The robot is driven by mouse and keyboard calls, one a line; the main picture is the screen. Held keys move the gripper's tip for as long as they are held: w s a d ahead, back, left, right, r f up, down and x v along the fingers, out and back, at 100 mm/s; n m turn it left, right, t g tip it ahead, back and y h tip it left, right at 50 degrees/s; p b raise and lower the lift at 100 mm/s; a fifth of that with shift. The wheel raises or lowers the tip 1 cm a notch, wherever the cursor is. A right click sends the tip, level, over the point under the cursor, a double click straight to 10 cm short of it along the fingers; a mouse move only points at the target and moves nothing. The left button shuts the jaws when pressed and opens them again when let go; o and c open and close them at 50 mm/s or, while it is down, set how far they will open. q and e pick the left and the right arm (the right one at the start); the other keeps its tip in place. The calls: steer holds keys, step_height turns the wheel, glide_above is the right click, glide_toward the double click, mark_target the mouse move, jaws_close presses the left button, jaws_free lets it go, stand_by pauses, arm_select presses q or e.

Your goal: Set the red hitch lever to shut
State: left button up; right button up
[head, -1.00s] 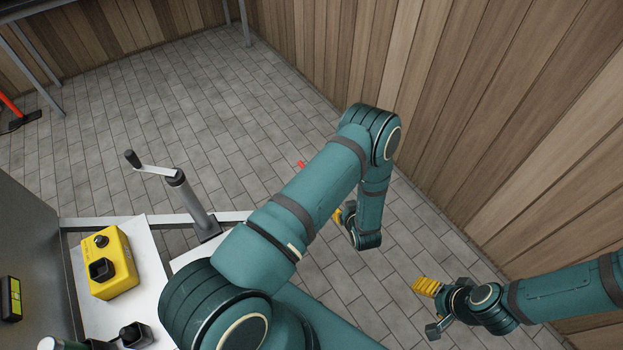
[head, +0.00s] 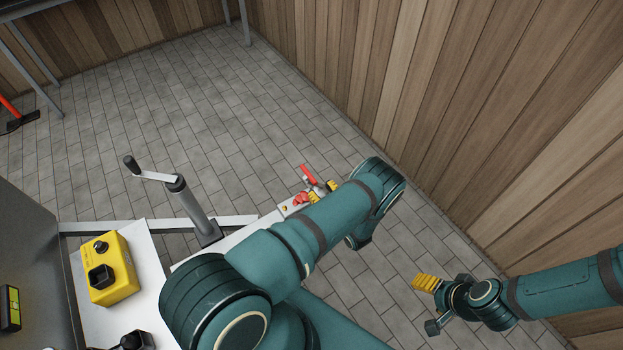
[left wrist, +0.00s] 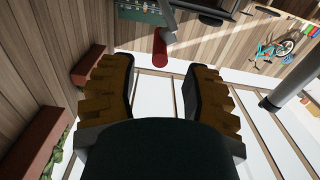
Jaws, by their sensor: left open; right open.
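The red hitch lever (head: 309,175) sticks up at an angle near the far end of the trailer's hitch, with a red fitting (head: 300,198) at its foot. My left gripper (head: 324,191) is right beside it, partly hidden behind my left arm. In the left wrist view a red grip end (left wrist: 160,48), seemingly the lever, shows just beyond the gap between the open yellow-padded fingers (left wrist: 157,75). Nothing is between the pads, and I cannot tell whether they touch the lever. My right gripper (head: 430,306) is open and empty, well to the right, over the floor.
A grey jack post with a crank (head: 190,205) stands on the frame, left of the hitch. A yellow box (head: 112,268) sits on the white surface (head: 150,300). A wooden wall (head: 480,120) runs along the right. The tiled floor (head: 180,110) beyond the hitch is clear.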

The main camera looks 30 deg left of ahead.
mark_target(311, 177)
arm_select(q)
steer(key=x, duration=0.6)
steer(key=shift+b, duration=0.3)
jaws_close()
